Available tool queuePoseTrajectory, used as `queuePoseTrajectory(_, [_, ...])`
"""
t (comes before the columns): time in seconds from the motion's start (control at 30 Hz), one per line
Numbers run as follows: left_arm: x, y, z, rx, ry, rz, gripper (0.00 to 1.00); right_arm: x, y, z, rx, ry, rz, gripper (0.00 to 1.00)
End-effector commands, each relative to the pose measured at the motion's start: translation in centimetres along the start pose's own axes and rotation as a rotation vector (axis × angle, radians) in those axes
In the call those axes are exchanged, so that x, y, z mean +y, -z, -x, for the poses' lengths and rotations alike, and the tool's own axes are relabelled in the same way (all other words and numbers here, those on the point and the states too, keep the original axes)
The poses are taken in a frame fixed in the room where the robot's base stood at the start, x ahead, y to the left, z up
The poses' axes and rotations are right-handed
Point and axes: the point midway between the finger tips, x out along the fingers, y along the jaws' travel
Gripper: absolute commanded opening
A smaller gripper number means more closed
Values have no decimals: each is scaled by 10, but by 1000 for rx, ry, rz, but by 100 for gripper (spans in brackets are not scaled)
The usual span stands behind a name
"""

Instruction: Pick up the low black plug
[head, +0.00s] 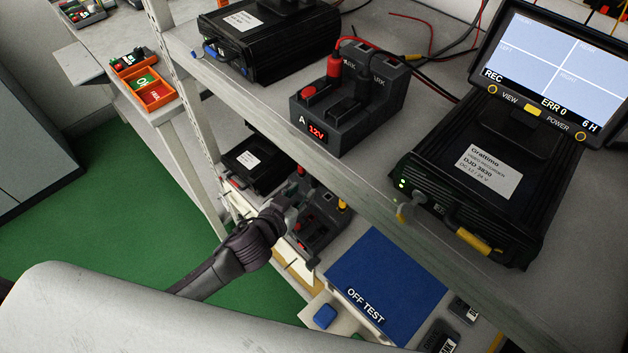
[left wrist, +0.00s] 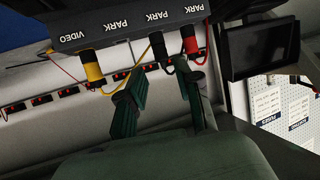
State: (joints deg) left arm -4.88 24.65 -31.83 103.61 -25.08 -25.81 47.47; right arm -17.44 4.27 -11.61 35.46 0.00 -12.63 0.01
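In the left wrist view, the black plug (left wrist: 158,48) sits in a PARK socket of a dark socket box (left wrist: 130,27). A yellow plug (left wrist: 92,68) and a red plug (left wrist: 190,42) are on either side of it. My left gripper (left wrist: 162,70) is open, its two green fingers apart, with the black plug just beyond and between the fingertips. I cannot tell whether they touch it. In the head view, my left gripper (head: 290,203) reaches to the lower shelf's socket box (head: 322,232) and hides the black plug there. My right gripper is not in view.
The upper shelf edge (head: 300,130) hangs close above my left gripper. On that shelf stand another socket box (head: 345,112) and a black recorder (head: 480,175). A blue OFF TEST mat (head: 385,270) lies to the right below. A black unit (head: 258,163) stands behind the gripper.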

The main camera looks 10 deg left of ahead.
Motion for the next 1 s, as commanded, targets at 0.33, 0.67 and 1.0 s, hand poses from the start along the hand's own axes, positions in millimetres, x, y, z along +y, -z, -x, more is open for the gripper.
queuePoseTrajectory(0.33, [0, 0, -37, -1, 1, 0, 34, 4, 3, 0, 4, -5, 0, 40])
queuePoseTrajectory(0.67, [-1, -1, -80, -2, 2, 0, 34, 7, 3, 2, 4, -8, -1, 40])
queuePoseTrajectory(1.0, [-1, -2, -84, -2, 1, 0, 25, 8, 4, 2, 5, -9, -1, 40])
